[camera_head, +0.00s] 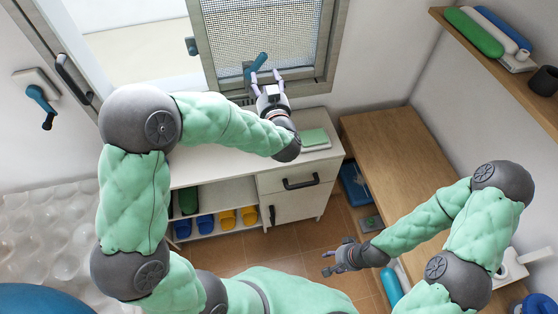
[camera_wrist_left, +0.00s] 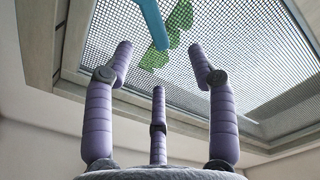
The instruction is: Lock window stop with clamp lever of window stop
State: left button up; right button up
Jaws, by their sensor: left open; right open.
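A blue lever (camera_head: 259,62) stands at the lower edge of the meshed window, which I take for the clamp lever of the window stop. In the left wrist view the blue lever (camera_wrist_left: 152,22) comes in from the top, ahead of the fingers. My left gripper (camera_head: 266,77) is right beside the lever in the head view, with its fingers spread and pointing to the window. In the wrist view the left gripper (camera_wrist_left: 160,62) has nothing between its fingers. My right gripper (camera_head: 327,262) is open and empty, low over the tiled floor. The window stop itself is mostly hidden.
A white cabinet (camera_head: 295,206) with shoes on its shelves stands under the window. Another teal handle (camera_head: 191,46) is on the frame to the left. A wooden bench (camera_head: 390,140) and a shelf (camera_head: 500,68) are at the right.

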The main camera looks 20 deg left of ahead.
pick_arm(q)
jog(key=s+d+f+g+h, duration=0.2)
jog(key=f, duration=0.7)
jog(key=s+d+f+g+h, duration=0.2)
jog(key=f+h, duration=0.1)
jog(key=f, duration=0.7)
jog(key=s+d+f+g+h+b, duration=0.1)
jog(key=s+d+f+g+h, duration=0.1)
jog(key=f, duration=0.8)
jog(key=shift+f+h, duration=0.15)
jog(key=shift+h, duration=0.55)
jog(key=shift+s, duration=0.1)
